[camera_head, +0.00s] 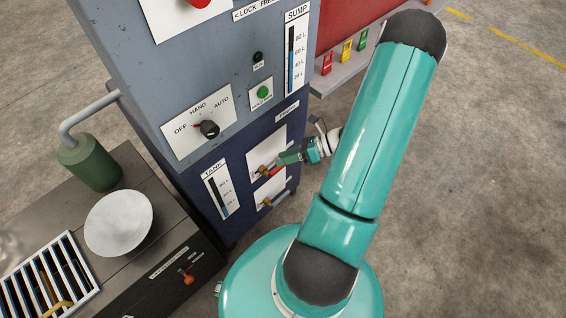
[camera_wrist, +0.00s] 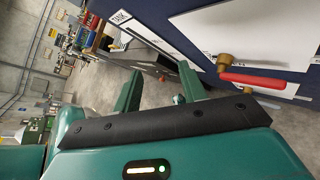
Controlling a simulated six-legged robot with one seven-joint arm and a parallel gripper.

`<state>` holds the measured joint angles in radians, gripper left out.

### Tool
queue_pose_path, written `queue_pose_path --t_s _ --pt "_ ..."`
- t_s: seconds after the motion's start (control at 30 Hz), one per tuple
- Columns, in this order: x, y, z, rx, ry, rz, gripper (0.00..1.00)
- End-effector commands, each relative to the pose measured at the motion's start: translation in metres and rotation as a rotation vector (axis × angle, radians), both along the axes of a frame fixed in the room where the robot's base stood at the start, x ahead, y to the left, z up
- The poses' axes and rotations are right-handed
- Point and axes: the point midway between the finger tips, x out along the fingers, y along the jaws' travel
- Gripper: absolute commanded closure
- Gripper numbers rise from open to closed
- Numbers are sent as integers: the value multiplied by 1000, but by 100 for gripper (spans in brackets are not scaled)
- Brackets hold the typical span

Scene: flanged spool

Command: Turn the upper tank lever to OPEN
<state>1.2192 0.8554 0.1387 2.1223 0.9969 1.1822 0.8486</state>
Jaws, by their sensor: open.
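The upper tank lever (camera_head: 274,171) is a red handle on a brass valve, on the upper white plate of the navy tank panel. In the wrist view the red lever (camera_wrist: 252,80) lies right of my fingers, its brass hub (camera_wrist: 228,63) at its left end. My gripper (camera_head: 288,158) is close beside the lever in the head view; contact cannot be told there. In the wrist view my gripper (camera_wrist: 160,72) is open, with nothing between its fingers. The plate's lettering is too small to read. A lower brass valve (camera_head: 267,202) sits on the plate below.
The tank gauge (camera_head: 216,196) is left of the valves. A grey cabinet with a rotary switch (camera_head: 209,129) is above. A dark bench with a round pale disc (camera_head: 118,223) and a green canister (camera_head: 89,163) stands left. Open floor (camera_head: 480,180) lies right.

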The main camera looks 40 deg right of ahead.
Motion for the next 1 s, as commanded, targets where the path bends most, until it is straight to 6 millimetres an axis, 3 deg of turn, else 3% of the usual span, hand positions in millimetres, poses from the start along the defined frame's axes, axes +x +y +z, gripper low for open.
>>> queue_pose_path --t_s 0.03,0.2,0.5,0.6,0.77,1.0 --pt "-6 -8 -18 84 25 -94 58" --pt "-23 -30 -66 357 87 -389 58" --pt "-56 -53 -147 844 123 -848 58" --pt "-63 -55 -163 955 119 -939 58" --pt "-66 -56 -175 1031 114 -999 58" --pt "-38 -55 -174 1035 114 -999 58"
